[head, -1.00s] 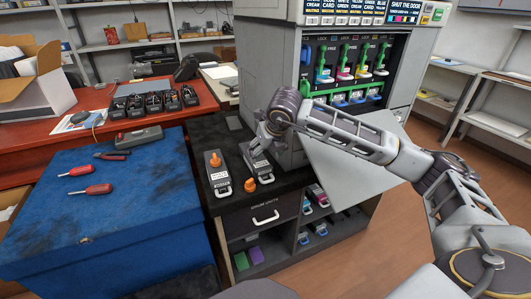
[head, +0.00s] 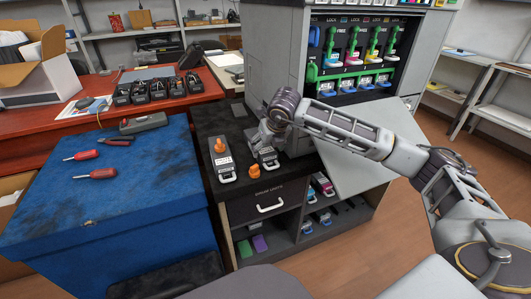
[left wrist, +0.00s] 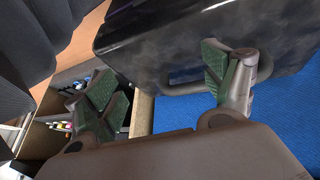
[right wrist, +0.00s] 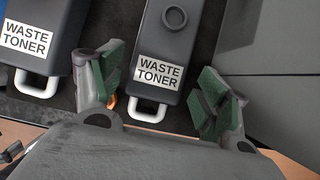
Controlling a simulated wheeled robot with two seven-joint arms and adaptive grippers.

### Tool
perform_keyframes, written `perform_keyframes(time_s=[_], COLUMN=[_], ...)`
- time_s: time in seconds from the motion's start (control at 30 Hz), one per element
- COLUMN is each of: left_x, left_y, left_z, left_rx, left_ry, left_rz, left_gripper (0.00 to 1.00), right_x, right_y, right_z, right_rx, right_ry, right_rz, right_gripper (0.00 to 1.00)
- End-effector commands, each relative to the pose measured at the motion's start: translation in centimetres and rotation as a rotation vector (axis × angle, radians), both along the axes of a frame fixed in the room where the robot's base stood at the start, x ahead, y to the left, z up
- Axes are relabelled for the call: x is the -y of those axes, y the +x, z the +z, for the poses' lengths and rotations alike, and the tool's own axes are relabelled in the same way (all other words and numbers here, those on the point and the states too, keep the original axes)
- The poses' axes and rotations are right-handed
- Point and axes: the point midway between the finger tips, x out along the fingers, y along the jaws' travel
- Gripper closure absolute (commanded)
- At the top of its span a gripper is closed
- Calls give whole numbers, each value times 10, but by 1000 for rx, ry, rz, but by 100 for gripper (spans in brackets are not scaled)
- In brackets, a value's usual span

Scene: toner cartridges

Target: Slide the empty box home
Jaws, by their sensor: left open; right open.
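The uncapped grey waste toner box (right wrist: 165,60) lies on the dark cabinet top; its round port is bare. It also shows in the head view (head: 268,158), partly hidden by my right gripper (head: 264,140). In the right wrist view my right gripper (right wrist: 165,92) is open, with one finger at each side of this box. A second waste toner box (head: 222,162) with an orange cap lies to its left. A loose orange cap (head: 254,171) stands between them. My left gripper (left wrist: 165,80) is open and empty, seen only in the left wrist view.
The printer (head: 270,60) stands behind with its front open, showing toner slots with green levers (head: 375,45). Its lowered door panel (head: 355,150) juts out on the right. A blue-covered table (head: 110,210) with screwdrivers is on the left. A dark panel with a handle (left wrist: 190,78) is near my left gripper.

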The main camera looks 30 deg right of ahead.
Motion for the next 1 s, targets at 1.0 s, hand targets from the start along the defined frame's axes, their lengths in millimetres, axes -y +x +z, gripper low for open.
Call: perform_keyframes(time_s=[1.0], left_x=[10], left_y=[4], left_z=[-46], left_rx=[74], left_ry=[-75], left_rz=[38], left_gripper=[17], right_x=[1], right_y=[17], right_z=[-31], right_rx=[0], right_ry=[0], right_rz=[0], right_gripper=[26])
